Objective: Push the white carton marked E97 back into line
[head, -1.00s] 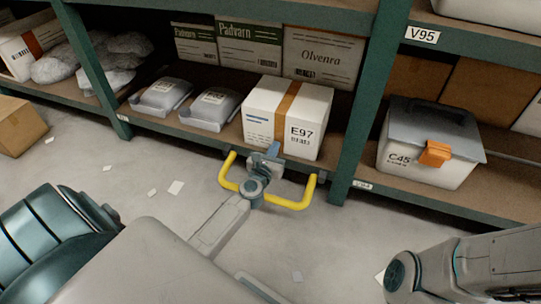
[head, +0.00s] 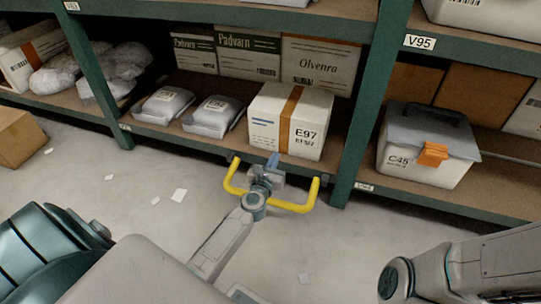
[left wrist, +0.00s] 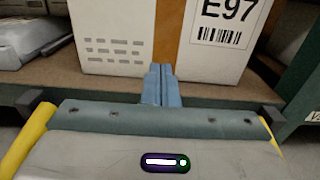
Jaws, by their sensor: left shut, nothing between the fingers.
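The white carton marked E97 (head: 262,122), with an orange-brown tape strip, stands upright on the lower shelf (head: 160,136). Its front is close to the shelf's front edge. My left gripper (head: 272,161) is in front of it and low, its fingers shut and empty. In the left wrist view the carton (left wrist: 112,38) fills the upper middle, and the shut fingertips (left wrist: 160,72) overlap its lower edge. I cannot tell whether they touch it. A strip of bare shelf shows in front of the carton. My right gripper is out of view.
Two grey-white packs (head: 212,116) lie left of the carton. An Olvenra box (head: 318,62) stands behind it. A green rack post (head: 362,120) rises close on the right, with a lidded C45 bin (head: 420,165) beyond. Paper scraps (head: 179,195) lie on the floor.

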